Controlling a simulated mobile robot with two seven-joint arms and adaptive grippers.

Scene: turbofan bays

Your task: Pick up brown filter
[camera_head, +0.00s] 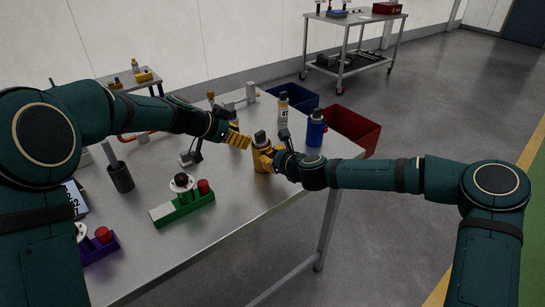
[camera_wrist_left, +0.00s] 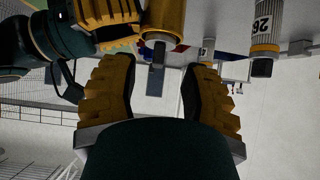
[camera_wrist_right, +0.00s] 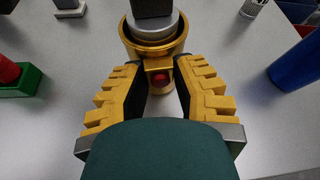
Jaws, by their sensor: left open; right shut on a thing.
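The brown filter (camera_head: 260,162) is a golden-brown cylinder with a grey and dark top, standing upright near the table's right edge. My right gripper (camera_head: 268,157) is shut on it from the right. In the right wrist view the fingers flank the filter (camera_wrist_right: 155,45) below its wide golden rim, with a red spot between them. My left gripper (camera_head: 243,141) is open and empty, just left of and above the filter. In the left wrist view the filter (camera_wrist_left: 164,18) lies beyond the open fingers, beside my right gripper's yellow finger. The filter's lower end is partly hidden.
On the metal table (camera_head: 240,205) stand a white labelled bottle (camera_head: 283,110), a blue bottle (camera_head: 314,132), a green tray (camera_head: 183,210), a purple tray (camera_head: 102,249) and a dark cup (camera_head: 120,178). A blue bin (camera_head: 300,97) and a red bin (camera_head: 352,130) stand behind the table's right end.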

